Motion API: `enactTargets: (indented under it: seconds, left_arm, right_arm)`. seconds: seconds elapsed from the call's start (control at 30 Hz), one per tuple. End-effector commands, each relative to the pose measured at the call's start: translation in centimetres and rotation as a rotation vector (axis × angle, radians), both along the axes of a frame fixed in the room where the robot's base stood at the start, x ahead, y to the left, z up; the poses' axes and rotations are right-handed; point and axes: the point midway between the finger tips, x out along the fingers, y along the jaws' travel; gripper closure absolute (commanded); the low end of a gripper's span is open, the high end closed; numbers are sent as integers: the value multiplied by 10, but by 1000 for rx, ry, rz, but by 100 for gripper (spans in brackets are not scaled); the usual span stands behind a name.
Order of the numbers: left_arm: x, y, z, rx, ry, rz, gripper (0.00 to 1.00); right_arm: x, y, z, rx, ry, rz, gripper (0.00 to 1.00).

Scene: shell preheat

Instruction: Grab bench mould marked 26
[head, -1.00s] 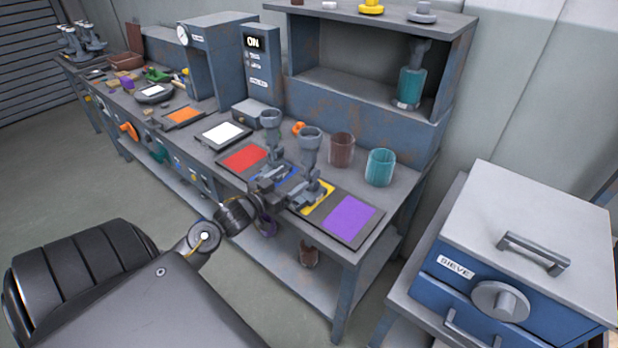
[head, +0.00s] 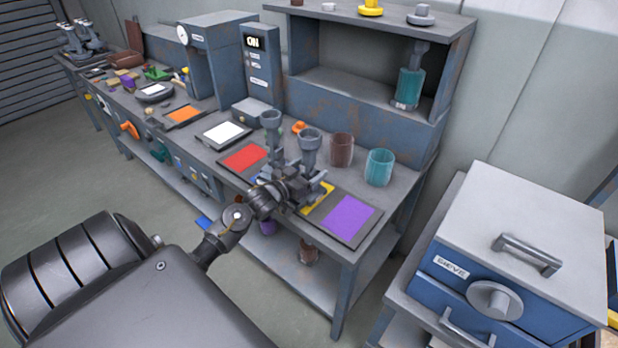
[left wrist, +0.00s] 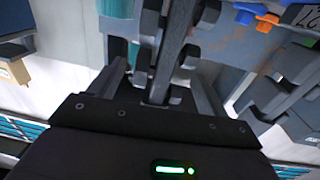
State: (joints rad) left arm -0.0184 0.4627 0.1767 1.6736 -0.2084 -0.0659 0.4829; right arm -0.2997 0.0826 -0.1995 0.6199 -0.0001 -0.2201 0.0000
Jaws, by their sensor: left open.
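Two grey moulds with cup-shaped tops stand close together on the bench. The left mould (head: 271,130) is by the blue pad, and the right mould (head: 310,150) is at the yellow pad. No number on either is readable in the head view. My left gripper (head: 299,187) is open and low at the right mould's base; its fingers are partly hidden there. In the left wrist view a grey mould part (left wrist: 172,50) lies between the open fingers. Another grey body (left wrist: 285,80) at right bears a partly cut-off dark marking. My right gripper is out of view.
Red (head: 243,158) and purple (head: 348,215) pads flank the moulds. A brown cup (head: 341,150) and a teal cup (head: 379,167) stand close behind. The blue sieve box (head: 470,290) is at the right. A shelf unit (head: 370,95) rises behind.

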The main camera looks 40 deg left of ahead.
Motion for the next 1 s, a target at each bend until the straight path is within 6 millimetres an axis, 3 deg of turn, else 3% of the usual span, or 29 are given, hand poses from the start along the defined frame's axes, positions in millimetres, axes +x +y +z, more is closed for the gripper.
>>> enactTargets:
  seconds: [0.07,0.57,1.0]
  left_arm:
    - [0,0,0,0,0,0,23]
    - [0,0,0,0,0,0,86]
    - [0,0,14,4,-7,-1,86]
  right_arm:
    - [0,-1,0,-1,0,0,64]
    - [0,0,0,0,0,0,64]
    - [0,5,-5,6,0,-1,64]
